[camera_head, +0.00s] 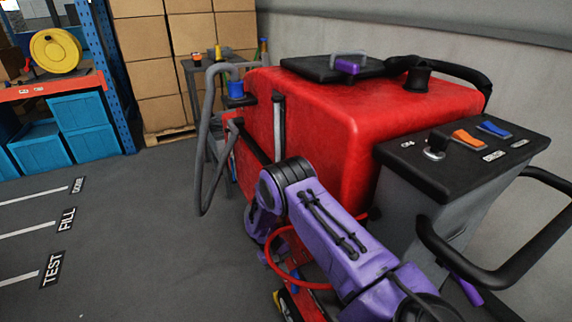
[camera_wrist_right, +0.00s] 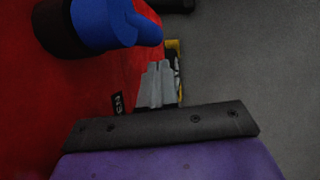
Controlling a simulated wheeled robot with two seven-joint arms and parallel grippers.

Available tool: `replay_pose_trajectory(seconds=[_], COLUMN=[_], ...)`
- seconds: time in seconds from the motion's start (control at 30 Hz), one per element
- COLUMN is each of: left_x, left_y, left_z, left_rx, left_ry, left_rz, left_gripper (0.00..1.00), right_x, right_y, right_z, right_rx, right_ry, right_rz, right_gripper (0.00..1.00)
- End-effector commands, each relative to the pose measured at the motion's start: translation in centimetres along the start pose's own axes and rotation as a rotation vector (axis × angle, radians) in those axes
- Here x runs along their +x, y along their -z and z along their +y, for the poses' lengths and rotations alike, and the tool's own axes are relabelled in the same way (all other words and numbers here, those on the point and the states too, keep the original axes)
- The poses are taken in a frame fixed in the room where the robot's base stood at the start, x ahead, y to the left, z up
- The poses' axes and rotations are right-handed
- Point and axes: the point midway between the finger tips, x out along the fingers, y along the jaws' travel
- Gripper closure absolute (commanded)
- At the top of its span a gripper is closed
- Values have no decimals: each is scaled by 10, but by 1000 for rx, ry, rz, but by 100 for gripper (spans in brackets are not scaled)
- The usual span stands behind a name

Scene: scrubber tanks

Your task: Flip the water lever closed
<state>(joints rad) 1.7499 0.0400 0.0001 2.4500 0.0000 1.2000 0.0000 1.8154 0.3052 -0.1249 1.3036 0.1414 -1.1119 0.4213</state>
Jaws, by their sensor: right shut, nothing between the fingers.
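The water lever appears to be the blue handle (camera_wrist_right: 105,22) on a dark round base at the upper left of the right wrist view. It is mounted on the red side of the scrubber (camera_wrist_right: 90,85), and its narrow end points right. My right gripper (camera_wrist_right: 158,68) is shut and empty, its grey fingertips just below the handle's narrow end. I cannot tell whether they touch. In the head view my purple right arm reaches down along the scrubber's red tank (camera_head: 340,115), hiding the gripper and most of the lever area. My left gripper is not in view.
A small black label (camera_wrist_right: 118,103) sits on the red wall near the fingers. In the head view a red hose (camera_head: 275,245) loops beside my arm, and a grey hose (camera_head: 203,150) hangs at the scrubber's far end. A black handlebar (camera_head: 490,280) is at right. The left floor is clear.

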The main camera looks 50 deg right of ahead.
Motion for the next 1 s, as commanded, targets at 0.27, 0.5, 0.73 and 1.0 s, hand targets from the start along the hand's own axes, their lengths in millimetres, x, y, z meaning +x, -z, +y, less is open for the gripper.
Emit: replay_pose_trajectory(seconds=[0.27, 0.5, 0.73, 1.0], left_x=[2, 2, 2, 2], left_y=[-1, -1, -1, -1], left_z=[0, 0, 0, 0], left_rx=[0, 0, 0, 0], left_ry=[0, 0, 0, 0], left_rz=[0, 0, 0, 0], left_gripper=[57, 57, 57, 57], right_x=[-61, -82, -82, -82], right_y=[1, 0, 0, 0], right_z=[0, 0, 0, 0], right_rx=[0, 1, 1, 0], right_ry=[0, -1, -1, -1], right_rz=[5, 1, 0, 1], right_gripper=[100, 100, 100, 100])
